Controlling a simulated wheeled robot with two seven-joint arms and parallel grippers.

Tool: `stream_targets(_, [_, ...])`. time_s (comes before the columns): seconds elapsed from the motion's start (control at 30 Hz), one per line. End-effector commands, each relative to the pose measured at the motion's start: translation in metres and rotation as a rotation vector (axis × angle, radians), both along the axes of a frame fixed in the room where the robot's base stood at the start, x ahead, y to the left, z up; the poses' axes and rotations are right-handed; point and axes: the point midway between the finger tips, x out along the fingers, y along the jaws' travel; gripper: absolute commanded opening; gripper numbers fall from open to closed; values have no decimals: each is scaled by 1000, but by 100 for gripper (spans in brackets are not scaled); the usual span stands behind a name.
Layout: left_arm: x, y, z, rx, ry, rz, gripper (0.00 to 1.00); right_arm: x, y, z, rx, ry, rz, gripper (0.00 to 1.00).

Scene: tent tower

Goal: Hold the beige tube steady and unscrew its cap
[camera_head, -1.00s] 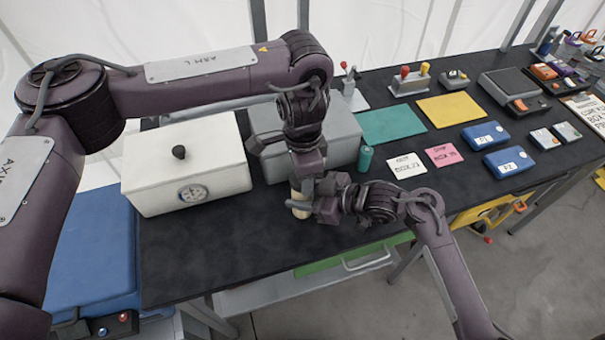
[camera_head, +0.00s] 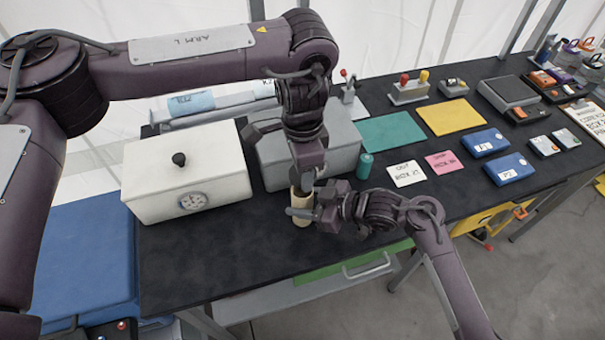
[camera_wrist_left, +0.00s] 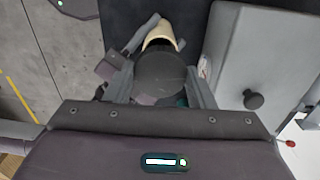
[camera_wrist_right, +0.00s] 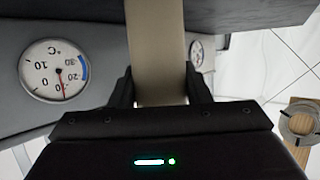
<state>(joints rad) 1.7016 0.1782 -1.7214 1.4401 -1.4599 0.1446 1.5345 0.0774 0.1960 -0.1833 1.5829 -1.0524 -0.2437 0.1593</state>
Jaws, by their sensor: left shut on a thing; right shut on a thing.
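The beige tube (camera_head: 302,203) stands upright near the front edge of the dark table in the head view. My right gripper (camera_head: 303,213) is shut around its side from the right. The right wrist view shows the tube (camera_wrist_right: 158,60) between the two fingers. My left gripper (camera_head: 304,186) points down right above the tube. In the left wrist view it is shut on a dark round cap (camera_wrist_left: 161,75), with the tube's beige end (camera_wrist_left: 161,34) partly behind it. The cap is hidden in the head view. I cannot tell whether cap and tube still touch.
A white box with a dial (camera_head: 150,170) stands left of the tube, and a grey box (camera_head: 335,160) just behind it. A small green cylinder (camera_head: 365,166) stands to the right. Note cards (camera_head: 407,173) and blue boxes (camera_head: 510,168) lie farther right. Bare tabletop lies left of the tube.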

Motion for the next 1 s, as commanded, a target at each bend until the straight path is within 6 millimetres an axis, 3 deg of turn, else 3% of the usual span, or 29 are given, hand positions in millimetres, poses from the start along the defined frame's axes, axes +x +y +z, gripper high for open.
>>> stream_targets(0.27, [0,0,6,1,1,0,22,0,0,0,1,-1,0,0])
stream_targets(0.3, [0,0,6,1,1,0,22,0,0,1,1,-1,0,45])
stream_targets(0.5, [0,0,6,0,1,0,22,0,0,0,1,-1,0,69])
stream_targets(0.83, [0,0,4,1,1,0,22,-1,-4,1,-1,-2,0,69])
stream_targets(1.0, [0,0,-3,1,1,0,22,-10,-26,8,-5,-3,0,69])
